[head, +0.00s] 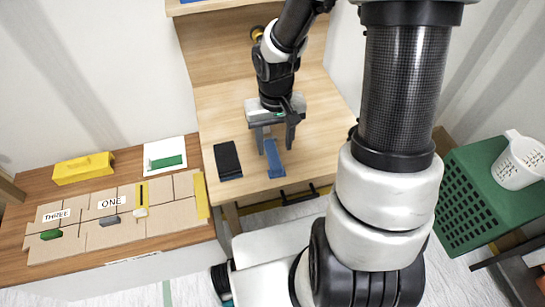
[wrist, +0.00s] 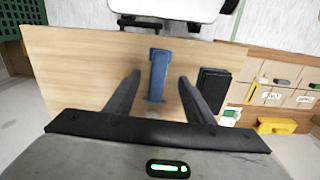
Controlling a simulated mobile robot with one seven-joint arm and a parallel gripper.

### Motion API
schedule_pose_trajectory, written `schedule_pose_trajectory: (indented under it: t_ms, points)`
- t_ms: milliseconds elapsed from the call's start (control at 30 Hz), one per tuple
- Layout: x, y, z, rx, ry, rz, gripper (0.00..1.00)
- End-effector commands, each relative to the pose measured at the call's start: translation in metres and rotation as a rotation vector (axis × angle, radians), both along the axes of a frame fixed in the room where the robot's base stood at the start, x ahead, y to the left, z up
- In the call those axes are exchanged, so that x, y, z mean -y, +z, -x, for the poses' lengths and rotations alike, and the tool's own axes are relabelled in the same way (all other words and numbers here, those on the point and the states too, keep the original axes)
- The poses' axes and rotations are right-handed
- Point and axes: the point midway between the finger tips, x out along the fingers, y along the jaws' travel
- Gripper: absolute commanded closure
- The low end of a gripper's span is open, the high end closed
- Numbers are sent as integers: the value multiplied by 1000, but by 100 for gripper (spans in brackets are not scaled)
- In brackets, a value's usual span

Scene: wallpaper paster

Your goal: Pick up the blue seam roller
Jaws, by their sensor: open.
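The blue seam roller (head: 273,158) lies on the wooden table (head: 318,112), a long narrow blue piece with its long side running toward my base. It also shows in the wrist view (wrist: 157,76), between the two fingers. My gripper (head: 275,148) is above the table at the roller's far end, pointing down. In the wrist view my gripper (wrist: 160,85) has its fingers apart, one on each side of the roller, with gaps on both sides. How high the fingertips are above the table I cannot tell.
A dark block with a blue edge (head: 228,160) lies left of the roller. A lower left bench holds a yellow box (head: 84,168), a white sheet with a green block (head: 166,155), and panels labelled ONE and THREE.

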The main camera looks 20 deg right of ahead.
Motion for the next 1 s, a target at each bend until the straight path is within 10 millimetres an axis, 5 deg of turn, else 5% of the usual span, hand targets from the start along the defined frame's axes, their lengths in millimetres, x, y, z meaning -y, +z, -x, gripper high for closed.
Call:
schedule_pose_trajectory:
  t_ms: [600, 933, 1000]
  points:
    - [1, -73, -6, -1, 2, -1, 52]
    - [2, -80, -6, 1, 1, 0, 52]
    - [2, -80, -6, 1, 1, 0, 62]
